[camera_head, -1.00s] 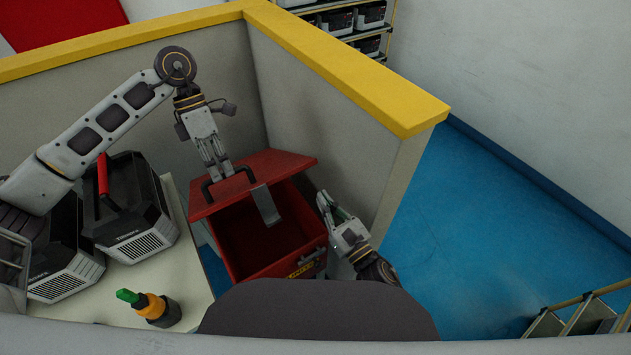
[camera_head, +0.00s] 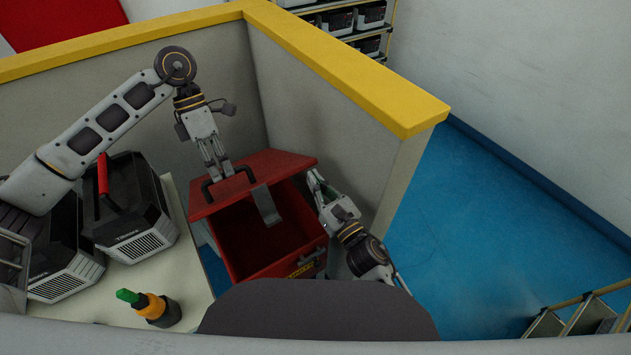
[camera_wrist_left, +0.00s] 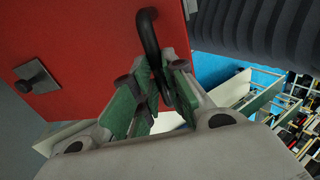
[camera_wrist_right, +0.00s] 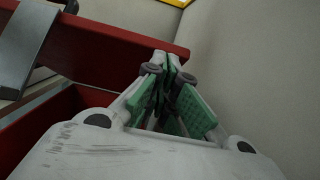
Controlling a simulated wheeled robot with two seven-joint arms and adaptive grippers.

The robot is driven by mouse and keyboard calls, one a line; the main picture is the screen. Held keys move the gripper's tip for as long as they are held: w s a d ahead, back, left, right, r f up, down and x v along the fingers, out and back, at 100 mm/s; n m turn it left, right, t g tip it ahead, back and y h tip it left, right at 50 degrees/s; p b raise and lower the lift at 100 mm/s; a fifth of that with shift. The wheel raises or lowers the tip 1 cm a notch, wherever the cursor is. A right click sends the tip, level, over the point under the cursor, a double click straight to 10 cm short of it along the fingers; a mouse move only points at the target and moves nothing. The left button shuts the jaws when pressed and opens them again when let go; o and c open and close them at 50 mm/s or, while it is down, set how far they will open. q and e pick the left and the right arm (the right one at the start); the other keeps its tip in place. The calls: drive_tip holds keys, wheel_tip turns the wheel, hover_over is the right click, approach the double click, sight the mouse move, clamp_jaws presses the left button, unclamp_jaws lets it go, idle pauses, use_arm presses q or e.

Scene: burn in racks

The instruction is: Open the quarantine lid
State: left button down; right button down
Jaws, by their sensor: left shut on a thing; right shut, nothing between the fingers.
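The red quarantine bin (camera_head: 240,255) stands in the corner of the grey walls, its inside visible and empty-looking. Its red lid (camera_head: 275,163) is raised and tilted open, with a black handle (camera_head: 213,185) and a grey metal hasp (camera_head: 266,204). My left gripper (camera_head: 222,177) is shut on the black handle, which also shows between its fingers in the left wrist view (camera_wrist_left: 150,40). My right gripper (camera_head: 314,177) is shut and empty at the lid's right edge. In the right wrist view its fingertips (camera_wrist_right: 170,62) are close to the lid's edge (camera_wrist_right: 110,40); I cannot tell whether they touch.
A yellow-topped partition (camera_head: 350,70) encloses the bin. Blue floor (camera_head: 480,230) at right is open.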

sight(308, 165)
use_arm(q)
drive_tip(key=shift+w+a+f, duration=0.2)
drive_tip(key=shift+a, duration=0.05)
use_arm(e)
drive_tip(key=shift+w+a+r, duration=0.2)
drive_tip(key=shift+w+r, duration=0.15)
drive_tip(key=shift+r, duration=0.35)
use_arm(q)
drive_tip(key=shift+s+d+f, duration=0.15)
drive_tip(key=shift+s+d, duration=0.05)
use_arm(e)
drive_tip(key=shift+w+a+r, duration=0.15)
drive_tip(key=shift+w+r, duration=0.1)
drive_tip(key=shift+r, duration=0.55)
use_arm(q)
drive_tip(key=c, duration=1.7)
unclamp_jaws()
drive_tip(key=shift+c, duration=0.2)
drive_tip(key=shift+o, duration=1.4)
drive_tip(key=shift+w+a+f, duration=0.1)
drive_tip(key=shift+w+a, duration=0.15)
drive_tip(key=shift+w, duration=0.2)
drive_tip(key=shift+s, duration=0.1)
use_arm(e)
drive_tip(key=shift+w+a+f, duration=0.2)
drive_tip(key=shift+w+f, duration=0.1)
drive_tip(key=shift+f, duration=0.1)
use_arm(q)
drive_tip(key=shift+r, duration=0.2)
